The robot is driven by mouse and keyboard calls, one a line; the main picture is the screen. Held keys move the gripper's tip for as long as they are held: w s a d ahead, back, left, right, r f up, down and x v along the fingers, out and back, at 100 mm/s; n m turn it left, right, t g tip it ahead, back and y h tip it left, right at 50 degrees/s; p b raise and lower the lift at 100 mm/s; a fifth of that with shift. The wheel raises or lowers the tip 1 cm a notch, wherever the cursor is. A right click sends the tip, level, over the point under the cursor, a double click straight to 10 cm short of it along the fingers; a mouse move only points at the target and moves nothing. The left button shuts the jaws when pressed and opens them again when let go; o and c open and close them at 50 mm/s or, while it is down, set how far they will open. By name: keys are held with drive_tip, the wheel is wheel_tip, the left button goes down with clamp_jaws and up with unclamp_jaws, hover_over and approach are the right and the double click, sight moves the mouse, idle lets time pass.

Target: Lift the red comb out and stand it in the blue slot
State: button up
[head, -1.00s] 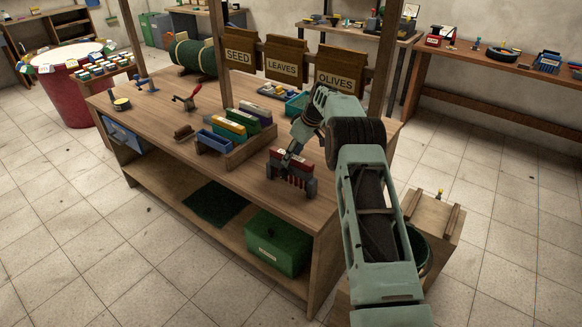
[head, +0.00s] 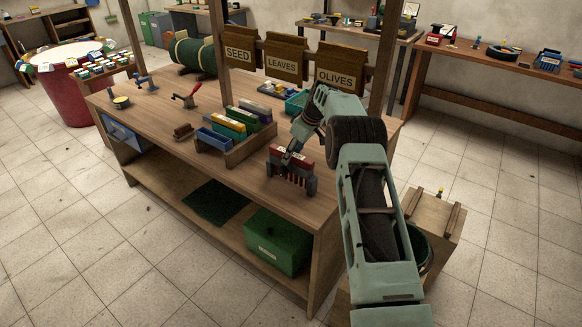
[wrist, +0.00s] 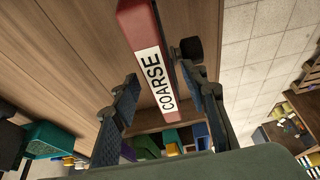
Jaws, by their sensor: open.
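The red comb (head: 277,152) stands upright, teeth down, in a dark grey holder (head: 312,186) near the table's front right edge. In the wrist view its red back (wrist: 134,24) carries a white label reading COARSE. My gripper (head: 290,152) is open over the comb. In the wrist view its two fingers (wrist: 163,85) sit on either side of the comb's back; I cannot tell whether either touches it. The blue slot (head: 213,141) is at the left end of a wooden rack and looks empty. My gripper hides part of the comb's top.
Yellow (head: 229,128), green (head: 241,120) and purple (head: 254,112) pieces stand in the wooden rack (head: 252,146) beside the blue slot. A brown brush (head: 184,131) lies left of the rack. Table space between rack and holder is bare. Wooden signs (head: 287,60) hang behind.

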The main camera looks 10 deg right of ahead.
clamp_jaws()
drive_tip(key=shift+r, duration=0.25)
idle(0.5)
